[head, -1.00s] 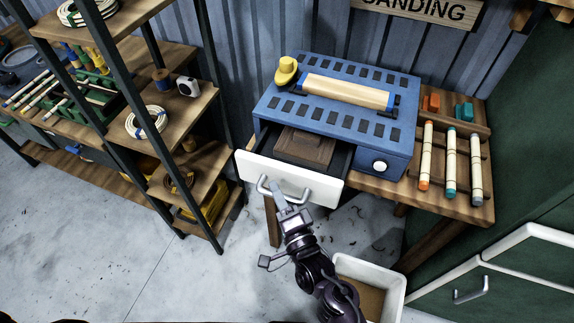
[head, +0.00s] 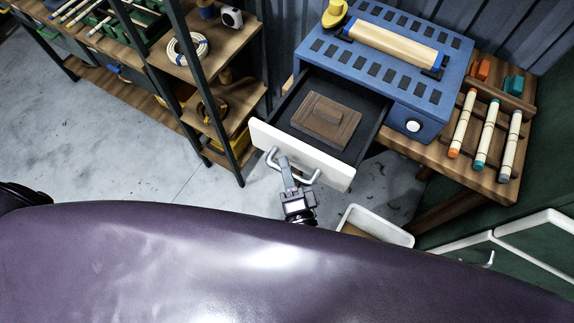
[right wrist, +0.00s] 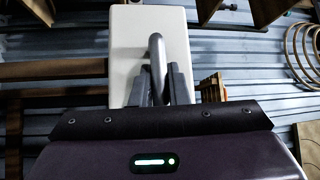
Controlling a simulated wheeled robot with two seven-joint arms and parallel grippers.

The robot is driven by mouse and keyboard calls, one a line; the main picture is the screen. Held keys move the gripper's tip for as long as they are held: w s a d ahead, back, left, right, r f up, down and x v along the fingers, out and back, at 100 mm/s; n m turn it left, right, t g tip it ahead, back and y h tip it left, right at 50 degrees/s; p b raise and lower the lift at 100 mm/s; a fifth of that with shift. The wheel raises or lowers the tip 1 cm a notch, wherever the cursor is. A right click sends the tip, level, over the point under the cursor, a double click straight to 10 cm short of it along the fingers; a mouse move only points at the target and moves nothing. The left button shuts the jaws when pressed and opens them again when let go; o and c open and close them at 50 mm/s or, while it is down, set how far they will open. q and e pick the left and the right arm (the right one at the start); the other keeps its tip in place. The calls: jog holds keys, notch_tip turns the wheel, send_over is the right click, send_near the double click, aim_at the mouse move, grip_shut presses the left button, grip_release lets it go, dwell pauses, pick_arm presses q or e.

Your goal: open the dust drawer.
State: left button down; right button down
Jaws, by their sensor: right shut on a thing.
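The dust drawer (head: 300,153) has a white front and stands pulled well out of the blue sanding machine (head: 400,50). A brown block (head: 325,120) lies inside it. My right gripper (head: 287,170) is shut on the grey bar handle (head: 308,178) on the drawer's front. In the right wrist view, the two fingers close around the handle (right wrist: 155,55), with the white drawer front (right wrist: 125,30) behind it. My left gripper is not in view; a large purple part of my own body fills the bottom of the head view.
A wooden bench (head: 485,180) carries the machine and a rack of several banded rods (head: 490,130). A white bin (head: 375,225) is below the drawer.

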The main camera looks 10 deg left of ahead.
jog(key=c, duration=1.4)
grip_release()
jog(key=shift+s+d+f, duration=0.15)
jog(key=shift+s+d, duration=0.05)
jog(key=shift+s, duration=0.1)
jog(key=r+b+v, duration=0.1)
jog(key=b+v, duration=0.1)
jog(key=v, duration=0.5)
jog(key=shift+f, duration=0.45)
